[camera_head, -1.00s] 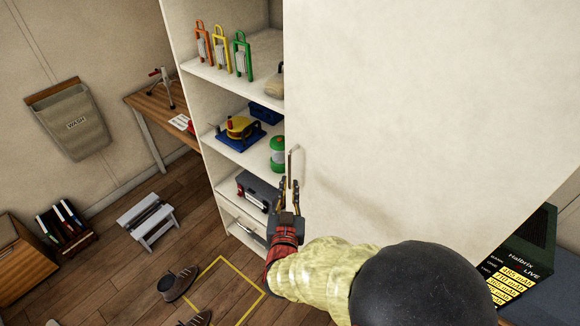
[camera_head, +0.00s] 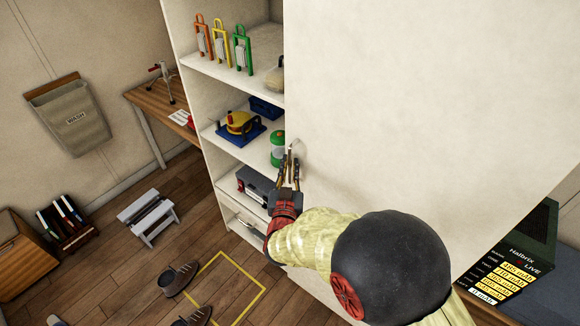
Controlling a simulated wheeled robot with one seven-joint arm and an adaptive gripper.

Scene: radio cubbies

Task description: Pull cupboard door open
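The cupboard door (camera_head: 420,110) is a large plain cream panel covering the right part of the white cupboard (camera_head: 190,85). Shelves show to the left of its edge. A thin handle (camera_head: 291,152) stands near the door's left edge. My gripper (camera_head: 288,165) is at the handle, pointing up, with its two fingers apart on either side of the handle's lower part. I cannot tell whether the fingers touch it. My arm hides the lower part of the door.
The shelves hold orange, yellow and green items (camera_head: 221,46), a yellow-and-blue tool (camera_head: 239,124), a green lantern (camera_head: 277,149) and a grey case (camera_head: 255,185). A step stool (camera_head: 148,216) and shoes (camera_head: 180,279) are on the floor.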

